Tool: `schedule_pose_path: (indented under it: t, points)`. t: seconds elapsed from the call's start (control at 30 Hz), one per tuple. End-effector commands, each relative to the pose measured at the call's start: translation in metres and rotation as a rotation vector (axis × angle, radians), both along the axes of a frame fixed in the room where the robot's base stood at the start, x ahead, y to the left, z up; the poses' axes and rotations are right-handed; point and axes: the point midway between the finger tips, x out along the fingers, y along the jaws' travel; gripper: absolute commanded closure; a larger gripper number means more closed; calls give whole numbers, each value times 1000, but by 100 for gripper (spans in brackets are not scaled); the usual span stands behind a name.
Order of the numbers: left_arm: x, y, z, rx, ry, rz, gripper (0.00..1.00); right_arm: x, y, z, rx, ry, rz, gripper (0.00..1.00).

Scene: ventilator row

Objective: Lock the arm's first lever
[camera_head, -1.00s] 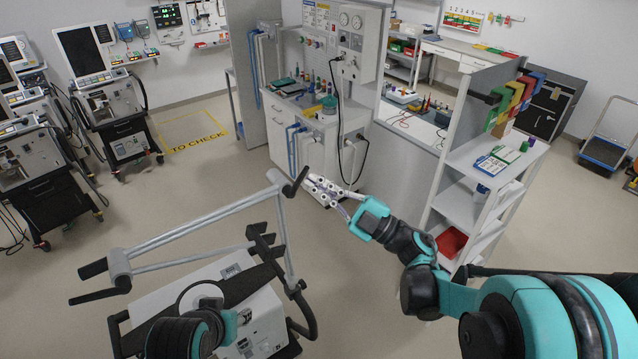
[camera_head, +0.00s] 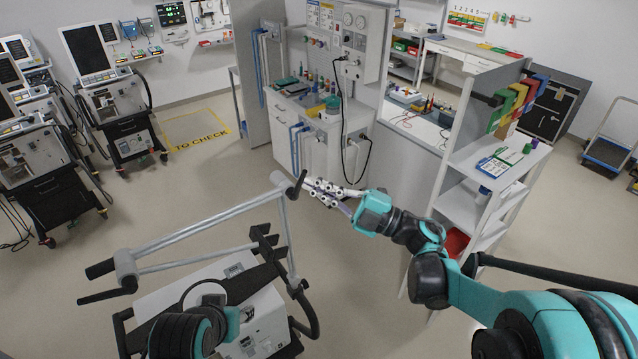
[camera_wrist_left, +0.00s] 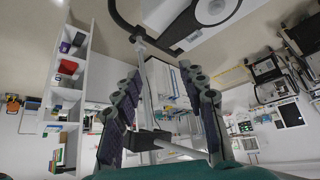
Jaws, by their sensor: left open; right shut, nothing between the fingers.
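The grey jointed arm (camera_head: 200,226) rises from a white ventilator (camera_head: 180,293) at the lower left. In the left wrist view my left gripper (camera_wrist_left: 163,95) is open. A grey tube and a black bar (camera_wrist_left: 150,138) show between its fingers; I cannot tell how near they are. The head view does not show the left fingers.
A workbench cabinet (camera_head: 335,150) with hoses stands behind my right gripper. A white shelf (camera_head: 475,200) with coloured bins is to the right. More ventilators (camera_head: 120,110) stand at the left. The floor (camera_head: 220,175) between them is clear, with a yellow "TO CHECK" marking.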

Motion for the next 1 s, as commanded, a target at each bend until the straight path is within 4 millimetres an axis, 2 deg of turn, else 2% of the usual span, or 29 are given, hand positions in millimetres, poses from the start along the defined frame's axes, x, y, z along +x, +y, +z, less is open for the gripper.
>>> schedule_pose_path:
  t: [0.43,1.0]
  points:
    - [0,0,28,0,0,0,58,-14,19,10,-335,-233,1,100]
    - [0,0,57,0,0,0,58,-32,45,1,-774,-542,3,100]
